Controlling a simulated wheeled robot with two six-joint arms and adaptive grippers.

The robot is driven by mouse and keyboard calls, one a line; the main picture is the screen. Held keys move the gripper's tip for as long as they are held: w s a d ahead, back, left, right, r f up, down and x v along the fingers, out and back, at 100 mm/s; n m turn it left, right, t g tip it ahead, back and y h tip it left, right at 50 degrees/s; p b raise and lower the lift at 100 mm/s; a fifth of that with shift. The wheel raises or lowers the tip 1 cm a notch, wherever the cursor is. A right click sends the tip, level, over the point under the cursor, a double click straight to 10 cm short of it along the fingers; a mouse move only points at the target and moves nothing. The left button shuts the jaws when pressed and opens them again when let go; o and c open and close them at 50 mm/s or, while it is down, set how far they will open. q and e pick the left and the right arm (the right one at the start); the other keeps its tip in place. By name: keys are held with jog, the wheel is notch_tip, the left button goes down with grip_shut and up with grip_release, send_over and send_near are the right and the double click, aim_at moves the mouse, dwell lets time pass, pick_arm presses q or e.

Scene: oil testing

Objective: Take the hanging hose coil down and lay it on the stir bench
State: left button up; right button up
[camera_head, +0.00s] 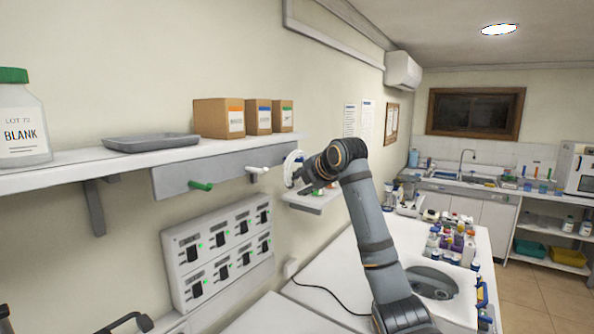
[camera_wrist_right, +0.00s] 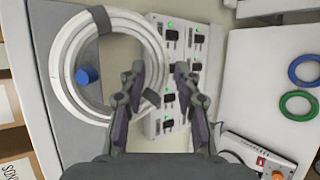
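The white hose coil (camera_wrist_right: 75,100) hangs on a blue peg (camera_wrist_right: 87,75) on the grey rail, with dark bands around it. In the head view the coil (camera_head: 291,165) shows only in part, behind my right gripper (camera_head: 318,172). In the right wrist view my right gripper (camera_wrist_right: 160,85) is open, and the coil's right rim lies between its fingers, the left finger inside the ring. I cannot tell whether the fingers touch it. White bench surfaces (camera_head: 335,262) lie below; which is the stir bench is unclear. Dark parts at the head view's lower left edge (camera_head: 128,322) may be my left gripper.
A green peg (camera_head: 201,186) and a white peg (camera_head: 258,170) stick out of the rail. The shelf (camera_head: 100,165) above holds a bottle, a grey tray and boxes. A switch panel (camera_head: 215,250) is below. Blue (camera_wrist_right: 303,68) and green rings (camera_wrist_right: 297,105) lie on a white surface.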

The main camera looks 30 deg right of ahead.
jog(key=shift+w, duration=0.1)
grip_shut()
jog(key=shift+r, duration=0.25)
jog(key=s+a+r+b, duration=0.1)
jog(key=s+b, duration=0.8)
jog(key=s, duration=0.9)
